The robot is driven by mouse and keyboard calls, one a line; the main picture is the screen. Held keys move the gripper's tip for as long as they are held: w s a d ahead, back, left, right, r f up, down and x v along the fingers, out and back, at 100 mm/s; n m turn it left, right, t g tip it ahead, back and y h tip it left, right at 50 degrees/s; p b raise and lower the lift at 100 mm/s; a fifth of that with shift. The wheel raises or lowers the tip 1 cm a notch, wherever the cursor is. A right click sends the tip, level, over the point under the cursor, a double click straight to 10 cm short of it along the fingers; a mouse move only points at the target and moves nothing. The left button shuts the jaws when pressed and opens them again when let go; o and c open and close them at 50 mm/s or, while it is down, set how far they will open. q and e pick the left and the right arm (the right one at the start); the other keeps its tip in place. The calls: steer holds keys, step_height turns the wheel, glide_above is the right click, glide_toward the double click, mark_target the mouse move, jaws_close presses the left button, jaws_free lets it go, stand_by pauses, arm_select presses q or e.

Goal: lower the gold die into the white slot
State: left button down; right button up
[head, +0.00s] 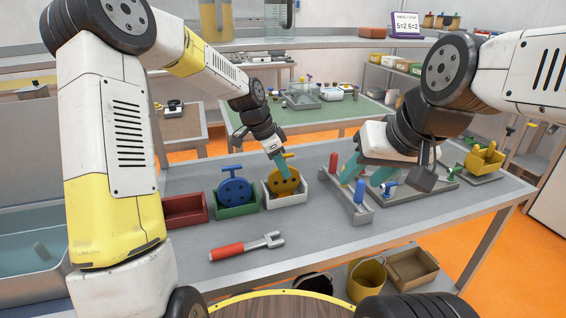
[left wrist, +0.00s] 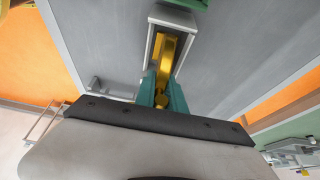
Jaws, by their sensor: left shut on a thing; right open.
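The gold die (head: 286,183) is a round disc with holes, upright, with its lower part inside the white slot (head: 286,201) on the grey table. My left gripper (head: 279,163) is shut on the gold die near its top. In the left wrist view the gold die (left wrist: 162,60) sits edge-on between the walls of the white slot (left wrist: 176,17), with the green fingers (left wrist: 162,92) closed at its near end. Whether the die touches the slot floor is hidden. My right gripper (head: 359,174) is open over the grey stand at the right.
A blue die (head: 234,191) stands in a green slot (head: 237,211) just left of the white one. An empty red slot (head: 185,209) is farther left. A red-handled tool (head: 246,246) lies in front. A grey stand (head: 346,202) with red and blue pegs is to the right.

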arm_select(q)
steer(key=shift+f, duration=0.55)
steer(key=c, duration=1.3)
jaws_free()
steer(key=v, duration=0.7)
steer(key=shift+a+r, duration=0.1)
steer(key=shift+r, duration=0.3)
steer(key=shift+s, duration=0.1)
steer(key=shift+s+a+r, duration=0.15)
steer(key=shift+s+r, duration=0.1)
steer(key=s+a+r+n+t, duration=0.1)
steer(key=s+a+r+n, duration=0.1)
steer(key=s, duration=0.6)
steer(key=s+a+r+n+t+y, duration=0.1)
steer(key=s+a+r+n+t, duration=0.1)
steer(key=s+a+n, duration=0.3)
steer(key=s+a+r+n+t+y, duration=0.1)
steer(key=s+a+r+n, duration=0.2)
steer(key=s+n, duration=0.3)
steer(key=shift+s+a+r+t, duration=0.1)
steer(key=shift+s+r, duration=0.15)
steer(key=shift+s, duration=0.65)
steer(key=shift+s+a+r+t, duration=0.1)
steer(key=shift+s+r, duration=0.15)
steer(key=shift+s, duration=0.6)
steer(key=shift+s+a+r+t, duration=0.1)
steer(key=shift+s+r, duration=0.15)
steer(key=shift+s, duration=0.65)
